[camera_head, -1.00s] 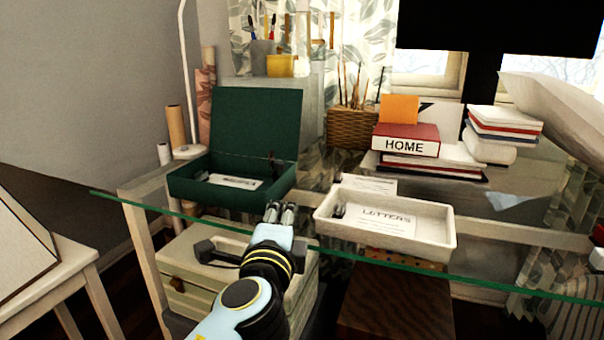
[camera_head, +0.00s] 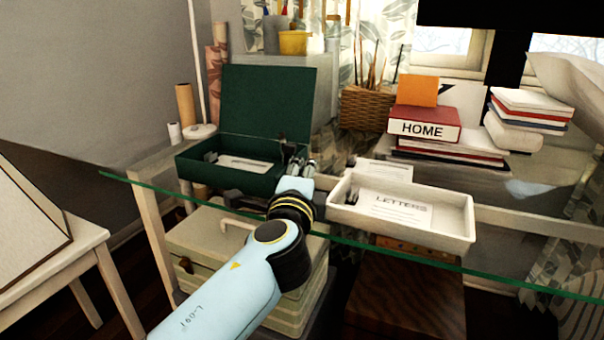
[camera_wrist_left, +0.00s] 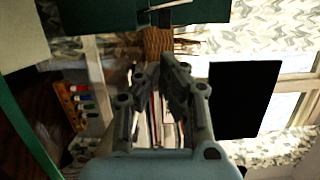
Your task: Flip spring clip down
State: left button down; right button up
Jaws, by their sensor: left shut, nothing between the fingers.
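A dark green box file (camera_head: 266,105) stands open on the glass desk, its lid upright. The spring clip (camera_head: 286,150) is a small dark metal piece at the box's right inner side. It looks raised, but its exact angle is too small to tell. A white paper (camera_head: 243,163) lies in the box. My left gripper (camera_head: 309,166) is shut and empty, just right of the box near the clip. I cannot tell whether it touches the box. In the left wrist view the fingers (camera_wrist_left: 163,62) point towards the green box (camera_wrist_left: 195,10). My right gripper is not in view.
A white tray (camera_head: 456,219) labelled letters stands close right of my left gripper. Books (camera_head: 425,133) and a wicker basket (camera_head: 366,108) are behind. A pale case (camera_head: 205,241) sits underneath.

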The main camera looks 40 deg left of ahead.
aim_at(287, 150)
pick_arm(q)
jog(key=x, duration=0.5)
jog(key=shift+w+a, duration=0.1)
jog(key=shift+w, duration=0.1)
